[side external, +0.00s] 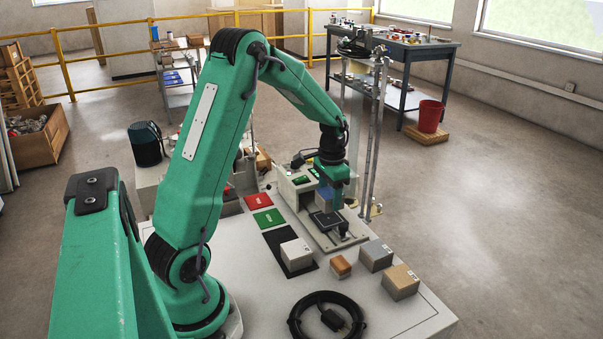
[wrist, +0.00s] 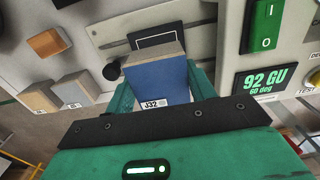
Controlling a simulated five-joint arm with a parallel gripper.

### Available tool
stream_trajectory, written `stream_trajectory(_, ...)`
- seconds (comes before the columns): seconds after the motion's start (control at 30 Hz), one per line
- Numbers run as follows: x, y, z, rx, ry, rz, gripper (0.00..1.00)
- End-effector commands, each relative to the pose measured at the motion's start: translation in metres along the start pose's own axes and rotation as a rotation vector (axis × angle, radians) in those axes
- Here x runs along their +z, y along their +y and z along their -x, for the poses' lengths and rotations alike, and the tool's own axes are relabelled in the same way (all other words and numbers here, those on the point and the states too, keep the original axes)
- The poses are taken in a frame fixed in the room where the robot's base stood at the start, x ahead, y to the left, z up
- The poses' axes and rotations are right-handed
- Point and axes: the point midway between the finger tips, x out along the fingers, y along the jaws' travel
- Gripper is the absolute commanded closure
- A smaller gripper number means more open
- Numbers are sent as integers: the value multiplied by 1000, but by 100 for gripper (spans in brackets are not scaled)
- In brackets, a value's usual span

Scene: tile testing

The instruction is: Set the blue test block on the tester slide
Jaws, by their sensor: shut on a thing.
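The blue test block (wrist: 156,78), with a white J32 label, sits between the green fingers of my gripper (wrist: 163,88) in the wrist view. My gripper (side external: 333,203) is shut on it and points down over the tester slide in the side view. The tester slide (side external: 345,239) is a light metal plate with a dark square pad, in front of the tester (side external: 297,185). In the wrist view the slide (wrist: 190,42) runs behind the block, and its dark pad is partly covered. I cannot tell whether the block touches the slide.
The tester display (wrist: 263,82) reads 92 GU, 60 deg. A white block (side external: 296,254) stands on a black mat; orange (side external: 341,266), grey (side external: 376,255) and tan (side external: 400,281) blocks are nearby. Red and green cards lie left. A coiled cable (side external: 327,316) lies at the front.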

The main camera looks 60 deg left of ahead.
Motion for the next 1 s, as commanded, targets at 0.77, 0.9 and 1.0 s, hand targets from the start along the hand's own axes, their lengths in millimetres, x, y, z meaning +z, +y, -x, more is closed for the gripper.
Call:
stream_trajectory(0.77,0,0,-37,0,1,0,80)
stream_trajectory(0.9,0,0,-37,0,1,0,80)
stream_trajectory(1.0,0,0,-37,-1,1,0,80)
